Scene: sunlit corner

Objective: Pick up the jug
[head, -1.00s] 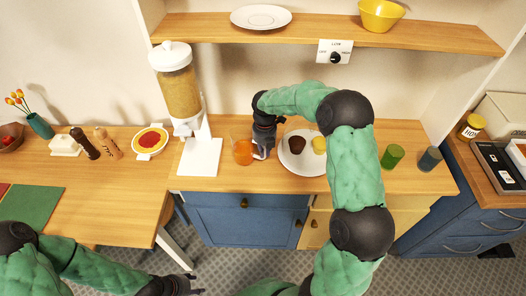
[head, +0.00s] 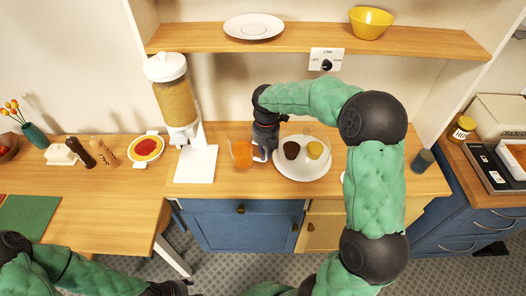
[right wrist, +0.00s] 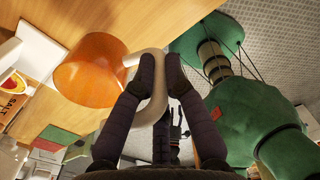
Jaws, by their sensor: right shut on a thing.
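The jug (head: 242,155) is clear, holds orange liquid and is upright on or just over the wooden counter. It is right of the cereal dispenser. My right gripper (head: 263,152) comes down beside it and is shut on its pale handle, at the jug's right side. The right wrist view shows the orange jug body (right wrist: 90,72) left of the fingertips, with the curved handle (right wrist: 153,95) between them. I cannot tell whether the jug's base touches the counter. My left gripper (head: 182,288) is at the bottom edge, partly cut off, away from the jug.
The cereal dispenser (head: 176,100) on its white base stands left of the jug. A white plate (head: 289,173) with a dark and a yellow item is close on the right. A dark cup (head: 423,161) stands farther right. A wooden shelf (head: 310,38) runs above the counter.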

